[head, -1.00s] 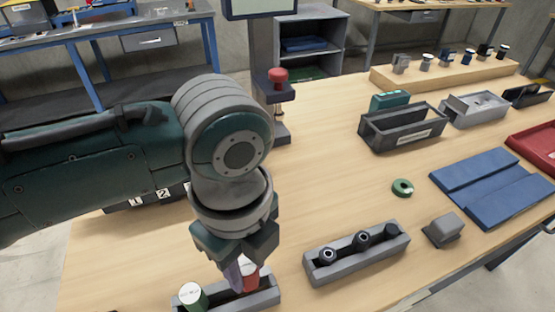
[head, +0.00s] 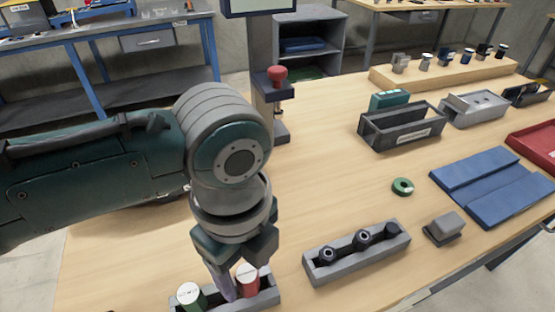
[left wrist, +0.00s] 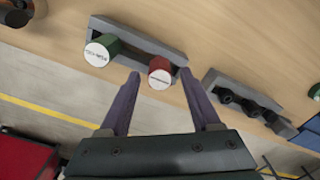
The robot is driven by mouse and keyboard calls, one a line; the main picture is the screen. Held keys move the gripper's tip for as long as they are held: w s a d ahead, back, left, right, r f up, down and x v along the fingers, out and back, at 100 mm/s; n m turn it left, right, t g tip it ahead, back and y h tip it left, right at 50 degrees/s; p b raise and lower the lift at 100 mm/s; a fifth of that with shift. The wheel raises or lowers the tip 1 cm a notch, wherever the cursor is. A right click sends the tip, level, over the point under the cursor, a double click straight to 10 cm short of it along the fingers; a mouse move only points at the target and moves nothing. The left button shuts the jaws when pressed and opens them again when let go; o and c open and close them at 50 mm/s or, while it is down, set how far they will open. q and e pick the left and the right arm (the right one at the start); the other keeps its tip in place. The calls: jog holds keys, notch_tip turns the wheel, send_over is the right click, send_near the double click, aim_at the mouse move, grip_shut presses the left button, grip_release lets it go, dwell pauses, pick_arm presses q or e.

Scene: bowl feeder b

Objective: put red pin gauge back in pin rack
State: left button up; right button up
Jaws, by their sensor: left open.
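The red pin gauge (head: 248,279) stands upright in the grey pin rack (head: 268,296) at the bottom of the head view, beside a green pin gauge (head: 190,296). In the left wrist view the red pin gauge (left wrist: 160,73) sits at the right end of the rack (left wrist: 140,40), with the green one (left wrist: 103,48) to its left. My left gripper (left wrist: 159,76) is open, its purple fingers on either side of the red pin with gaps visible. In the head view one finger of this gripper (head: 238,278) shows left of the red pin; the other is mostly hidden.
A second grey rack (head: 357,252) with dark pieces stands to the right, with a small grey block (head: 444,228) beyond it. A green ring (head: 402,187), a dark open bin (head: 402,128) and a blue tray (head: 495,186) lie farther right.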

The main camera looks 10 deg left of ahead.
aim_at(247, 273)
pick_arm(q)
jog(key=shift+r, duration=0.2)
notch_tip(247, 273, up, 13)
jog(key=p, duration=0.2)
jog(key=s+d+f+n+t+h, duration=0.25)
jog(key=s+n, duration=0.35)
jog(key=n, duration=0.3)
jog(key=s+a+n+t+y, duration=0.1)
jog(key=s+a+n, duration=0.5)
jog(key=a+n, duration=0.6)
jog(key=shift+f+y, duration=0.3)
jog(key=shift+y, duration=0.35)
jog(key=shift+s+d, duration=0.1)
